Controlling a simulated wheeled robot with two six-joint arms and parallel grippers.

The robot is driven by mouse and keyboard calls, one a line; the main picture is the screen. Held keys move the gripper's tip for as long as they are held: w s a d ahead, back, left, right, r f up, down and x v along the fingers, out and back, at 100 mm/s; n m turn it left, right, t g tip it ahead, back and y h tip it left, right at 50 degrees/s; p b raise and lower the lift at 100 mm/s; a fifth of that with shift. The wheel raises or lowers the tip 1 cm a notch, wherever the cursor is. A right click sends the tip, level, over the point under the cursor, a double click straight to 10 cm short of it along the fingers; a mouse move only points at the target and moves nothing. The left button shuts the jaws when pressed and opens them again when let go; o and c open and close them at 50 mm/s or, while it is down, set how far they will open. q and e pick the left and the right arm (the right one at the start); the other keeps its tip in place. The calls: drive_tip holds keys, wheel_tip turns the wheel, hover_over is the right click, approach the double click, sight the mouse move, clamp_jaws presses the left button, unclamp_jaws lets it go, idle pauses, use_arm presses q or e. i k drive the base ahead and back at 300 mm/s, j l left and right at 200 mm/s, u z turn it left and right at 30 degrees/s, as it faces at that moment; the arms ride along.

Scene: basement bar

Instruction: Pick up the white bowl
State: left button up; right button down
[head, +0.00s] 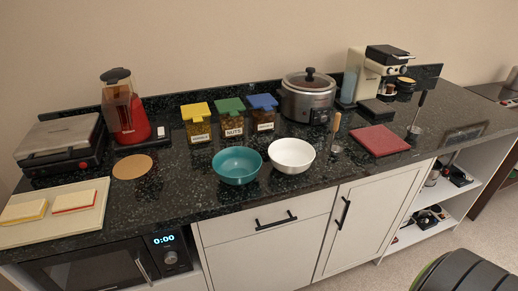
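The white bowl (291,155) stands upright on the black speckled countertop (215,200), near its front edge. It looks empty. A teal bowl (237,166) stands just to its left, very close to it; I cannot tell whether the two touch. Neither of my grippers shows in the head view.
Behind the bowls stand lidded containers (232,124) and a slow cooker (307,98). A small wooden-handled tool (336,127) and a red board (379,140) are to the right. A round cork mat (132,167) lies left. A dark rounded object (462,272) is at the lower right.

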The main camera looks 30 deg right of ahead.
sight(289, 156)
drive_tip(key=l+u, duration=0.15)
drive_tip(key=l, duration=0.35)
drive_tip(key=l+u, duration=0.15)
drive_tip(key=l, duration=0.35)
drive_tip(key=k+l+u, duration=0.1)
drive_tip(key=l, duration=0.4)
drive_tip(key=k+l+u, duration=0.15)
drive_tip(key=l, duration=0.35)
drive_tip(key=l+u, duration=0.15)
drive_tip(key=l, duration=0.35)
drive_tip(key=k, duration=0.05)
